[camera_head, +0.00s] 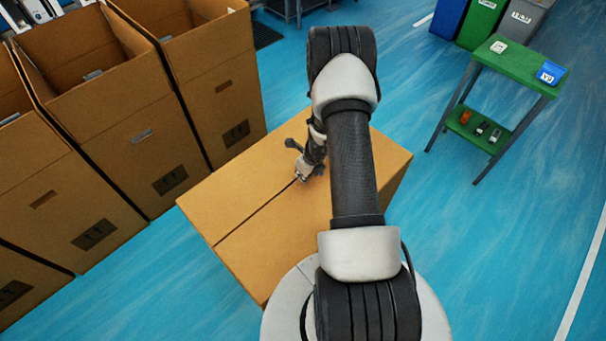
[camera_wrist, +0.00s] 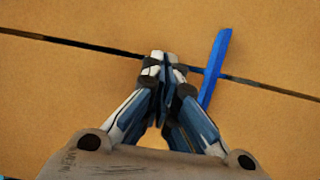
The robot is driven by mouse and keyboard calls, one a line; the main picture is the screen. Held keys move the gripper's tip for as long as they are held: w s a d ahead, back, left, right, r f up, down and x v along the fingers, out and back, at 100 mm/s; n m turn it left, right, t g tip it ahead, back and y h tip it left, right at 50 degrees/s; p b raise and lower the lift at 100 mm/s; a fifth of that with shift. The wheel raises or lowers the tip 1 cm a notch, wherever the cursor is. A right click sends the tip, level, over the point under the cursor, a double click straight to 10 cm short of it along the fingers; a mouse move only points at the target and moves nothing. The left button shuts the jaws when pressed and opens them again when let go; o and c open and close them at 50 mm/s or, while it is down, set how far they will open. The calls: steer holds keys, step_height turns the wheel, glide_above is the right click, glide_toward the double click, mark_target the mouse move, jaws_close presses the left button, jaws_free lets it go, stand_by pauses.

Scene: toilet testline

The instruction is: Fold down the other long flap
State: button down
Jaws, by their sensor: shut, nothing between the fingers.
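A cardboard box (camera_head: 252,199) stands in front of me, partly hidden by my arm. Its two long flaps lie flat across the top and meet at a narrow dark seam. In the wrist view the far flap (camera_wrist: 90,22) and the near flap (camera_wrist: 40,95) both look flat, with the thin gap between them. My gripper (camera_head: 303,172) is shut and empty, its fingertips at the seam near the middle of the box top. In the wrist view the closed fingertips (camera_wrist: 161,66) are over the gap; I cannot tell whether they touch the cardboard.
A blue strip (camera_wrist: 214,68) shows beside the fingers in the wrist view. Several tall open cartons (camera_head: 130,135) stand at the left. A green table (camera_head: 517,62) with small items is at the upper right, near bins (camera_head: 483,20). Blue floor is free at the right.

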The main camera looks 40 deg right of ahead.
steer(key=v, duration=1.2)
steer(key=shift+w, duration=0.1)
steer(key=a+r+n+t+y, duration=0.1)
steer(key=a+r+n, duration=0.75)
steer(key=r, duration=0.25)
steer(key=a+r+n+y, duration=0.1)
steer(key=a+r+n, duration=0.75)
steer(key=r, duration=0.35)
steer(key=s+a+r+n+h, duration=0.1)
steer(key=s+a+r+n, duration=0.3)
steer(key=s+n, duration=0.5)
steer(key=s+a+r+n+h, duration=0.1)
steer(key=s+a+r+n, duration=0.3)
steer(key=s+n, duration=0.4)
steer(key=shift+s+a+r+n, duration=0.4)
steer(key=shift+r+n, duration=0.1)
steer(key=shift+r, duration=0.15)
